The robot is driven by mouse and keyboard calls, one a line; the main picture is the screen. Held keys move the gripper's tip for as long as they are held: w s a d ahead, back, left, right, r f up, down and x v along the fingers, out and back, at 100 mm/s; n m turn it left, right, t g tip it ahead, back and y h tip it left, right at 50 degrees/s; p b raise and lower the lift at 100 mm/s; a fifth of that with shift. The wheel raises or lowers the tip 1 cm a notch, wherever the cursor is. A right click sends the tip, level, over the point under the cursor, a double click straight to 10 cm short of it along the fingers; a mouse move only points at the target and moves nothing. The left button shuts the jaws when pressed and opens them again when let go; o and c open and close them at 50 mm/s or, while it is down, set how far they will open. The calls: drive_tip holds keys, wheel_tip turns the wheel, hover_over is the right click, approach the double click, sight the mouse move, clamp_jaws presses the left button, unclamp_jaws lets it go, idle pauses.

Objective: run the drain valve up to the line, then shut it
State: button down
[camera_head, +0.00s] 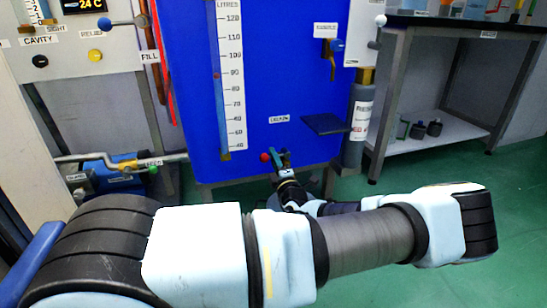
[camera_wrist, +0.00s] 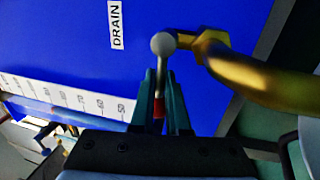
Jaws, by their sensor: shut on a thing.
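The blue tank (camera_head: 285,75) carries an upright white litre scale (camera_head: 232,75). A thin sight tube (camera_head: 215,50) runs beside it, with a small red mark near 90; I cannot make out the liquid level. In the wrist view a DRAIN label (camera_wrist: 116,24) is above the drain valve, whose brass body (camera_wrist: 208,44) joins a brass pipe. My gripper (camera_wrist: 160,103) is shut on the valve's lever, with a red part (camera_wrist: 158,112) between the fingers and a grey ball (camera_wrist: 163,44) beyond them. In the head view my gripper (camera_head: 281,158) is low at the tank front, beside a red knob (camera_head: 265,157).
A dark shelf plate (camera_head: 325,124) juts from the tank, right of my gripper. A grey cylinder (camera_head: 360,115) stands at the tank's right side. A bench (camera_head: 440,30) is at right, and pipework with a pump (camera_head: 110,180) is at left. Green floor lies clear at right.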

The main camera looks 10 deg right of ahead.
drive_tip(key=r+m+p, duration=0.1)
drive_tip(key=p, duration=0.2)
drive_tip(key=shift+r+m+p, duration=0.1)
drive_tip(key=shift+m+p, duration=0.2)
drive_tip(key=shift+p, duration=0.05)
drive_tip(key=shift+d+m+h+p, duration=0.1)
drive_tip(key=shift+m+h+p, duration=0.4)
drive_tip(key=shift+m+p, duration=0.55)
drive_tip(key=c, duration=0.9)
unclamp_jaws()
drive_tip(key=s+p, duration=0.1)
drive_tip(key=s, duration=0.2)
drive_tip(key=s+f+p, duration=0.1)
drive_tip(key=s, duration=0.3)
drive_tip(key=s+f, duration=0.1)
drive_tip(key=s, duration=0.2)
drive_tip(key=shift+s+d+f+p, duration=0.1)
drive_tip(key=shift+s+d+p, duration=0.2)
drive_tip(key=shift+d+p, duration=0.1)
